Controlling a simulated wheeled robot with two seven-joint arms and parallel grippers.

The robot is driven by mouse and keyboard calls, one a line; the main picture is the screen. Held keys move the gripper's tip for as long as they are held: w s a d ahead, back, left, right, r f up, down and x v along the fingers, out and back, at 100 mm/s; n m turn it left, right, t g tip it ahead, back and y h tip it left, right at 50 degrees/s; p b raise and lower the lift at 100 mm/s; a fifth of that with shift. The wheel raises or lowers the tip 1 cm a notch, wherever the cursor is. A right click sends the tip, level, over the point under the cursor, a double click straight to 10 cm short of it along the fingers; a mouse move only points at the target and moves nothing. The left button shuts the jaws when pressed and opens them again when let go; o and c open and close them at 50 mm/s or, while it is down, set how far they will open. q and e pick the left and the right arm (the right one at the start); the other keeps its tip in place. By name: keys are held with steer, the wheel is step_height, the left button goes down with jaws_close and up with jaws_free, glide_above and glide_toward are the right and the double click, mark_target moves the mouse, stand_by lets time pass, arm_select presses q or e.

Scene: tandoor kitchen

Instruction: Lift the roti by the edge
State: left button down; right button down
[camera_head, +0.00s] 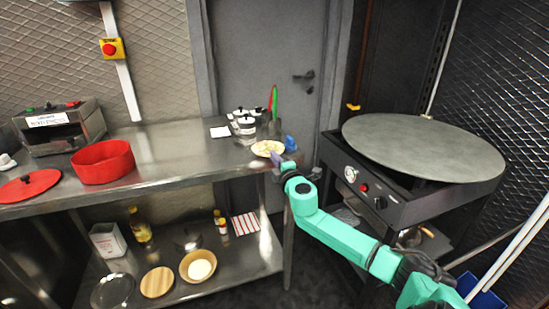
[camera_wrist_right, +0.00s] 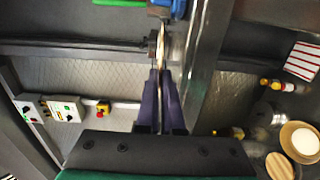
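The roti (camera_head: 267,148) is a pale, flat round piece at the right end of the steel table, seemingly on a light plate. My right gripper (camera_head: 278,157) is at its near right edge. In the right wrist view, the two dark fingers of the right gripper (camera_wrist_right: 161,72) are close together with a narrow gap. A thin pale edge (camera_wrist_right: 160,52), likely the roti or its plate seen edge-on, lies at the fingertips. Whether the fingers press on it cannot be told. My left gripper is not in view.
White-lidded pots (camera_head: 245,127) and a blue item (camera_head: 290,143) stand close to the roti. A big round griddle (camera_head: 425,147) is at the right. A red pot (camera_head: 103,162) is farther left. The table middle (camera_head: 180,160) is clear.

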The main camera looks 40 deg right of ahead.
steer(key=s+a+r+p, duration=0.2)
steer(key=s+p, duration=0.1)
steer(key=s, duration=0.3)
steer(key=s+a+r+p, duration=0.2)
steer(key=s+r+p, duration=0.1)
steer(key=s, duration=0.4)
steer(key=shift+a+p, duration=0.3)
steer(key=shift+p, duration=0.05)
